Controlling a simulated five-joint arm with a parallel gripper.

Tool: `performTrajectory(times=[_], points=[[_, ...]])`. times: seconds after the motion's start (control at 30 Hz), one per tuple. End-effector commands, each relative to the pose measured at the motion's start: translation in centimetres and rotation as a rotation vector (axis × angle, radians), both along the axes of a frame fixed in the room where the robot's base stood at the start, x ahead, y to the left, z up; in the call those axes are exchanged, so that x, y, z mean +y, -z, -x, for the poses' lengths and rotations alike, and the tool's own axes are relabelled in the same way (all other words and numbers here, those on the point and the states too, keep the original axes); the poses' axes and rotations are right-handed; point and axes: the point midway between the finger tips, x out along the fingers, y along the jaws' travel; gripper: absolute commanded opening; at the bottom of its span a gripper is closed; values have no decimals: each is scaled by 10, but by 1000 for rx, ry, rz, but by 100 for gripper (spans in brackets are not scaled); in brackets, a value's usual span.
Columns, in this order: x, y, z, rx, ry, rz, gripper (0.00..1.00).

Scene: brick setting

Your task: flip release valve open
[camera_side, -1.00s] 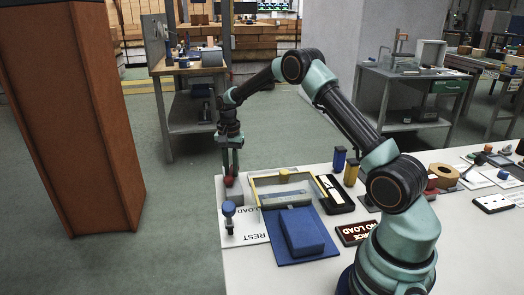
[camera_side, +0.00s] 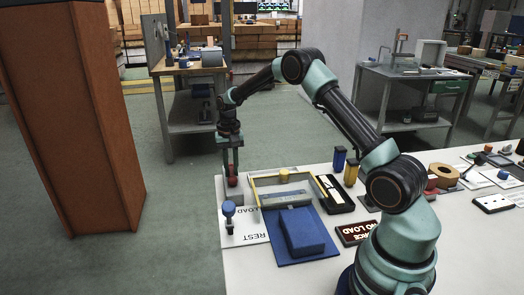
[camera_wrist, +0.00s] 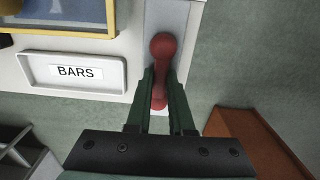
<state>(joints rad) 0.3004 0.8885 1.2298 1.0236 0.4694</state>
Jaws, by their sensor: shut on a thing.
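The release valve shows as a red handle with a rounded knob (camera_wrist: 162,44) in the wrist view, on a pale strip at the table's edge. In the side view the red part (camera_side: 232,181) is at the table's far left corner, just below my gripper (camera_side: 231,168). My gripper (camera_wrist: 160,85) points down over it in the side view, and its two fingers are shut on the red handle. The fingers hide part of the handle, and I cannot tell from these views how far it is turned.
A blue-knobbed piece (camera_side: 228,210) stands close in front. A yellow-edged tray (camera_side: 256,192) and a blue block (camera_side: 301,231) lie to the right. A tray labelled BARS (camera_wrist: 76,72) is beside the handle.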

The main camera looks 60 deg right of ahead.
Motion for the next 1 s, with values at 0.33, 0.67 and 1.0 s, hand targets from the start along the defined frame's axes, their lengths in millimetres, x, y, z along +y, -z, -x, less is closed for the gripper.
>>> performTrajectory(times=[0.33, 0.67, 1.0], points=[[0, -1, 0, -1, -1, 0, 50], [0, -4, 0, -2, 0, 1, 50], [-1, -62, -1, -6, 0, 2, 50]])
